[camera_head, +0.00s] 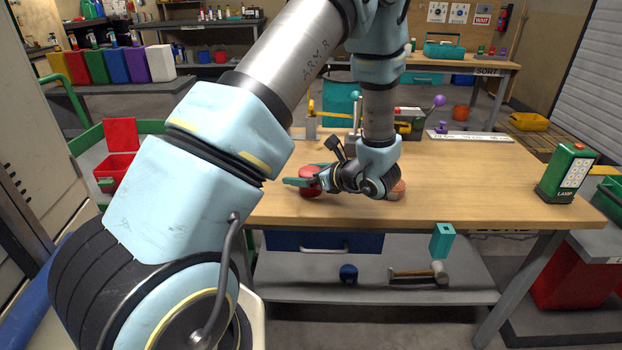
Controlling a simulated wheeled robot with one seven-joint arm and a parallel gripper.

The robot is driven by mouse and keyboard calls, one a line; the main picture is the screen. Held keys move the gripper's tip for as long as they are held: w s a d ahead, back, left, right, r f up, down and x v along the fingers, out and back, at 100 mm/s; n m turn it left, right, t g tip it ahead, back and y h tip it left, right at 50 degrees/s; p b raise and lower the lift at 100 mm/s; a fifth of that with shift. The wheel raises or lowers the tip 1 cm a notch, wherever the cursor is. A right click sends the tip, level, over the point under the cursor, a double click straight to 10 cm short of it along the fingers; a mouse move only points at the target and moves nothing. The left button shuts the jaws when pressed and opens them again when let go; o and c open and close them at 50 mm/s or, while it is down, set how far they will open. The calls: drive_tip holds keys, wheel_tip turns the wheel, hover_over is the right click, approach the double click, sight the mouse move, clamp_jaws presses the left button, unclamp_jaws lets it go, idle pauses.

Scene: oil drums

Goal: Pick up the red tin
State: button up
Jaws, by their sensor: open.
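The red tin (310,174) stands on the wooden workbench (470,180), left of the bench's middle. My gripper (304,182) is at the tin, low over the bench top, pointing left. Its green-tipped fingers are open and lie beside or around the tin. The fingers hide part of the tin, and I cannot tell whether they touch it. My arm crosses the view from the lower left and hides much of the bench's left side.
A brownish round object (398,190) sits just right of my wrist. A green lamp box (567,173) stands at the bench's right end. A purple-knobbed lever (439,101) and other items stand along the back. The right half of the bench top is mostly clear.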

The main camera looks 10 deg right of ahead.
drive_tip(key=shift+w+a, duration=0.1)
drive_tip(key=c, duration=1.3)
drive_tip(key=shift+c, duration=0.5)
drive_tip(key=shift+r, duration=0.1)
